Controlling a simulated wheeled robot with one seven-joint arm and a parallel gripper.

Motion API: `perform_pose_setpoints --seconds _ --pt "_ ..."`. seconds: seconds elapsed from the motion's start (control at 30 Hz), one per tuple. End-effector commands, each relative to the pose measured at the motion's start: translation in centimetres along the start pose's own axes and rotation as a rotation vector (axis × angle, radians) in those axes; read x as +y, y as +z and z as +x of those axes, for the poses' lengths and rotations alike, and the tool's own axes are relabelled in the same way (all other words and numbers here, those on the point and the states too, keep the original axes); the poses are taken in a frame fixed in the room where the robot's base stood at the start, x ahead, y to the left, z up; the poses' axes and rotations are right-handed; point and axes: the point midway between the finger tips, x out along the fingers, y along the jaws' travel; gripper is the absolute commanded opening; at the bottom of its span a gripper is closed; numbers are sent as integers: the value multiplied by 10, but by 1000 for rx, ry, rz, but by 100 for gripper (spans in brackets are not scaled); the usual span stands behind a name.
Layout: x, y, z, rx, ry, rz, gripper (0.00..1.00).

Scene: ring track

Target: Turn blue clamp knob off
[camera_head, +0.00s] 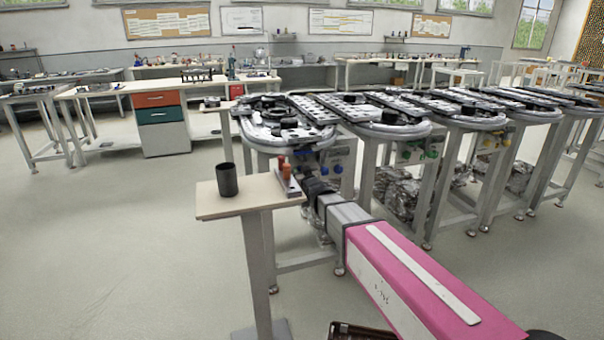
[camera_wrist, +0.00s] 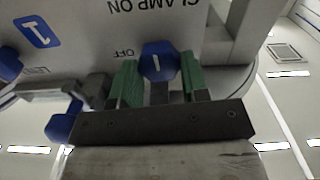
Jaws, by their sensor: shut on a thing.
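The blue clamp knob (camera_wrist: 158,58) is in the upper middle of the wrist view, on a pale panel that appears upside down. It has a white line on its face, roughly upright in the picture. The word OFF is printed to its left and CLAMP ON above it. My gripper (camera_wrist: 159,78) has green finger pads on both sides of the knob and is shut on it. In the head view my arm reaches to the panel under the nearest track table (camera_head: 290,138), and my fingers are hidden there.
A small stand (camera_head: 222,204) with a black cup (camera_head: 227,180) stands close left of my arm. Open floor is at left.

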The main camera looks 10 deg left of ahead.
Motion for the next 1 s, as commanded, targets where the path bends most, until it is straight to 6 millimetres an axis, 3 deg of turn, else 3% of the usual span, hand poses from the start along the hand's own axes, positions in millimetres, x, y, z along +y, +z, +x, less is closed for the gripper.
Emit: perform_pose_setpoints --seconds 1.0 --pt "-4 2 0 -1 -1 -912 18"
